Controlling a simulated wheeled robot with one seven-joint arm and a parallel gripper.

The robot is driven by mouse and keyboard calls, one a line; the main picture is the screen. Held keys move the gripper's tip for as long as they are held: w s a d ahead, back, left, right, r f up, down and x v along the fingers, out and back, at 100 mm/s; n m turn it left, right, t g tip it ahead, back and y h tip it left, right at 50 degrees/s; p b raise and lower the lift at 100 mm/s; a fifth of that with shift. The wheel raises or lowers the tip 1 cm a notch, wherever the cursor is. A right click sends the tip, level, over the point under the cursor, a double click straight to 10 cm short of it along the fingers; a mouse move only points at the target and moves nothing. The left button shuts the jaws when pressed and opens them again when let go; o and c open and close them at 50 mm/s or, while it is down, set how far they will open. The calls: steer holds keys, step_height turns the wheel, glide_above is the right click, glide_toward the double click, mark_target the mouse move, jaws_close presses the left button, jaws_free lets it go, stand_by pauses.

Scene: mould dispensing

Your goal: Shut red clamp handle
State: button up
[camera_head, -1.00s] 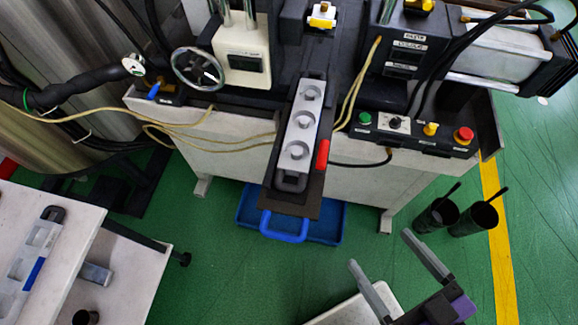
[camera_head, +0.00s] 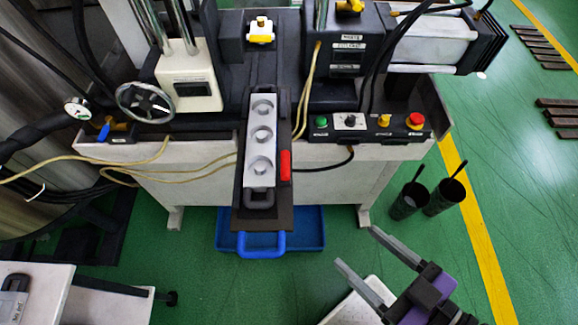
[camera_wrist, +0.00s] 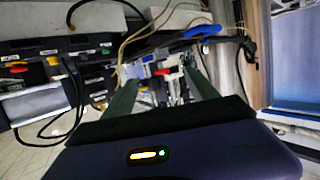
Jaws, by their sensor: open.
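The red clamp handle (camera_head: 285,165) is at the right side of a grey mould (camera_head: 262,150) with three round cavities. The mould lies on a dark plate (camera_head: 245,212) that juts out from the machine's front. A small red part, likely the same handle, shows in the wrist view (camera_wrist: 163,72), beyond the fingers. My gripper (camera_head: 357,246) is open and empty, in front of the machine, lower right of the handle in the head view and apart from it. The wrist view shows the two dark fingers spread wide.
A control panel (camera_head: 372,128) with coloured buttons is on the machine's right front. A blue tray (camera_head: 314,236) is under the dark plate. Two black cups (camera_head: 408,201) stand at right. A white table (camera_head: 48,277) is at lower left. Yellow hoses (camera_head: 165,168) cross the machine's front.

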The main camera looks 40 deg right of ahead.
steer(key=shift+w+a+f+y+b, duration=0.15)
steer(key=shift+a+f+y+b, duration=0.1)
steer(key=shift+f+y+b, duration=0.1)
steer(key=c, duration=0.3)
steer(key=d+f+n+b, duration=0.1)
steer(key=w+d+f+n+y+b, duration=0.1)
steer(key=f+n, duration=0.1)
steer(key=w+d+f+n+y+b, duration=0.1)
steer(key=shift+w+d+f+t, duration=0.1)
steer(key=shift+w+f+t, duration=0.15)
steer(key=shift+t, duration=0.05)
jaws_close()
steer(key=w+d+n+g+y+b, duration=0.1)
steer(key=w+d+n+y+b, duration=0.1)
steer(key=n, duration=0.6)
steer(key=w+d+r+n+g+y+b, duration=0.1)
steer(key=w+d+n+y+b, duration=0.1)
steer(key=d+n+y, duration=0.3)
steer(key=w+d+n+g+y+b, duration=0.1)
steer(key=w+d+n+y+b, duration=0.1)
steer(key=n+y, duration=0.4)
steer(key=shift+w+d+r+n, duration=0.2)
steer(key=shift+w+d+n, duration=0.4)
steer(key=shift+n, duration=2)
steer(key=shift+s+d, duration=0.15)
steer(key=shift+s, duration=0.05)
